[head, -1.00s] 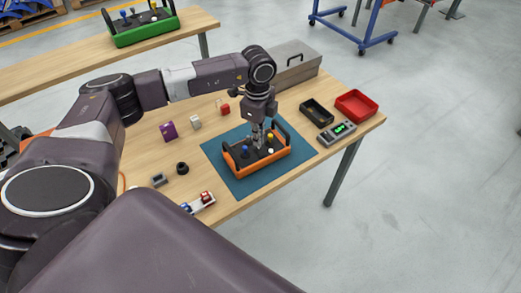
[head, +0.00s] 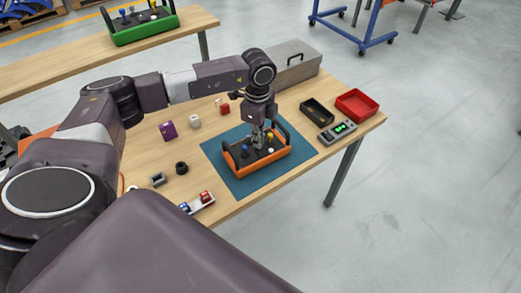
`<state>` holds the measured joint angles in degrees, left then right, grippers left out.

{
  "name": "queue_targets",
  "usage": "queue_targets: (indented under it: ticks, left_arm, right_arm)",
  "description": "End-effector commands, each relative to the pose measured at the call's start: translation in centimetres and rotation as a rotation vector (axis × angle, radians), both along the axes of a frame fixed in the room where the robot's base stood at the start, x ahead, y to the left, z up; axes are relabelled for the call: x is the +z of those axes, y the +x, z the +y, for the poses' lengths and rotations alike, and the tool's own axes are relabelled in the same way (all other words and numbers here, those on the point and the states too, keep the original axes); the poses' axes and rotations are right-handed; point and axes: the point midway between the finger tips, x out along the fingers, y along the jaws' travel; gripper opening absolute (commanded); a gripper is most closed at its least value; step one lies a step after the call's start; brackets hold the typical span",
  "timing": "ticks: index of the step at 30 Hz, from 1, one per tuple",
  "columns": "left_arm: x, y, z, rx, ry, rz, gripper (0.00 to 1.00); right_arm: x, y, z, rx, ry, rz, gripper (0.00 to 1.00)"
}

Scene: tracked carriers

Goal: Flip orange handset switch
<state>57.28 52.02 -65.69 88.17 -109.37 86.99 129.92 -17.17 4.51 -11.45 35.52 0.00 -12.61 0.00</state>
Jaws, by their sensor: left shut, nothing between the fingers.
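The orange handset (head: 262,166) sits on a blue-green mat (head: 237,187) on the near wooden table. It has a dark top panel with a blue stick, a yellow knob, a white knob and a black handle at each end. My left gripper (head: 258,144) points down at the middle of the panel, its fingers shut and empty. The fingertips are at or just above the panel; I cannot tell whether they touch a switch. The switch itself is too small or hidden behind the fingers. My right gripper is not in view.
A green handset (head: 146,34) stands on the far table. A grey toolbox (head: 292,66), black tray (head: 317,112), red tray (head: 356,105) and grey meter (head: 338,131) lie to the right. Small blocks, including a purple one (head: 168,130), lie to the left.

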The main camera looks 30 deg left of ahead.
Motion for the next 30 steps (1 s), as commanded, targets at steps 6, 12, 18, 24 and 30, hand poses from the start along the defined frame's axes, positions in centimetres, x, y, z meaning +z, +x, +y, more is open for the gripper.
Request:
queue_targets:
  ticks: [6,12,18,24,30]
  left_arm:
    - [-0.4,0.0,0.0,0.0,0.0,0.0,0.0]
    - [-0.7,0.0,0.0,0.0,0.0,0.0,0.0]
    - [-1.0,0.0,0.0,0.0,0.0,0.0,0.0]
    - [-1.3,0.0,0.0,0.0,0.0,0.001,0.0]
    - [-0.6,-0.1,-0.1,-0.001,0.0,0.003,0.0]
  right_arm:
    - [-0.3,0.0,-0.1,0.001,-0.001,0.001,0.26]
    - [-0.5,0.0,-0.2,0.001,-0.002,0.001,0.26]
    - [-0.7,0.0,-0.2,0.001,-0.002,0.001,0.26]
    - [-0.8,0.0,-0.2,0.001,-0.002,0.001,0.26]
    - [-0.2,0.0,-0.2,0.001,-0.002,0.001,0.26]
